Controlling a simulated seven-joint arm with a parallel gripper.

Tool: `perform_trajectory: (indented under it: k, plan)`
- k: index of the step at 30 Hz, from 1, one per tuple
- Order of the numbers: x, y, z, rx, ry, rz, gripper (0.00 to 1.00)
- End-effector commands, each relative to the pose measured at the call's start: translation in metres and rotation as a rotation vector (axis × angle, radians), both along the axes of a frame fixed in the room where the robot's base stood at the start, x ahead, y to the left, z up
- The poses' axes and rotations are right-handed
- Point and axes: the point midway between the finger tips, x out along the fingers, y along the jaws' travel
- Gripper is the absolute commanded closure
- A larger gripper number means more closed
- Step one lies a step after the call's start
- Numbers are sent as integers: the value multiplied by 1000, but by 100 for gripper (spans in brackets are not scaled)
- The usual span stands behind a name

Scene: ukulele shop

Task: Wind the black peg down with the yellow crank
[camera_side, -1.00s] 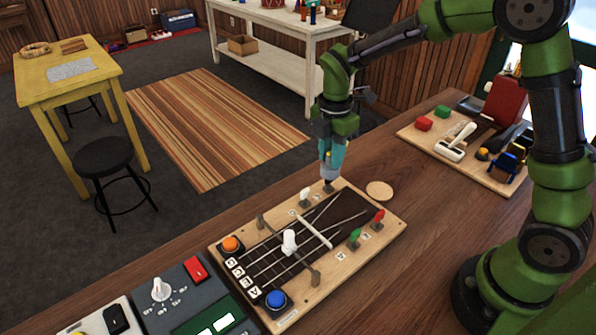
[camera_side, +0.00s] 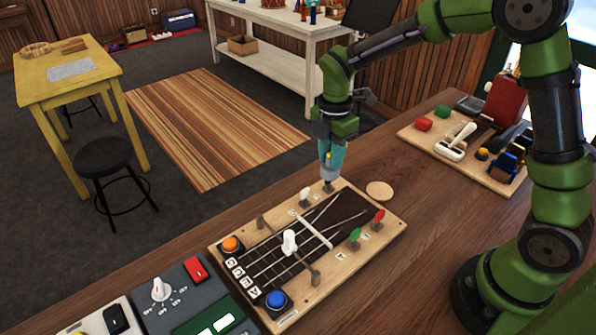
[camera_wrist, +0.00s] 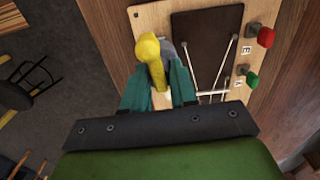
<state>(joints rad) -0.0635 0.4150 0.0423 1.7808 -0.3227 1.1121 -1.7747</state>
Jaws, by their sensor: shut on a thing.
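My gripper (camera_side: 331,155) is shut on the yellow crank (camera_wrist: 150,52), which shows between and beyond the teal fingers in the wrist view. A little of the crank's yellow also shows by the fingers in the side view. The crank's grey lower end (camera_side: 327,174) points down at the black peg (camera_side: 328,187) on the far edge of the wooden board (camera_side: 382,240). They look in line and touching or nearly so; I cannot tell how far the crank is seated. In the wrist view the crank and fingers hide the black peg.
A white peg (camera_side: 305,196) stands close beside the black one. Green (camera_side: 354,235) and red (camera_side: 378,216) pegs stand on the near edge. Strings and a white upright knob (camera_side: 289,241) lie mid-board. A round wooden disc (camera_side: 380,190) lies right of the gripper.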

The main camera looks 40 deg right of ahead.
Motion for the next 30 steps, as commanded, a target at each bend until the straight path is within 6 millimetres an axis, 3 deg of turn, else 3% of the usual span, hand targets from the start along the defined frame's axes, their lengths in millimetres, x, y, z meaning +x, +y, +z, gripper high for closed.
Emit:
perform_trajectory:
  k: [30]
  plan:
    - [0, 0, -16, 0, 0, 0, 100]
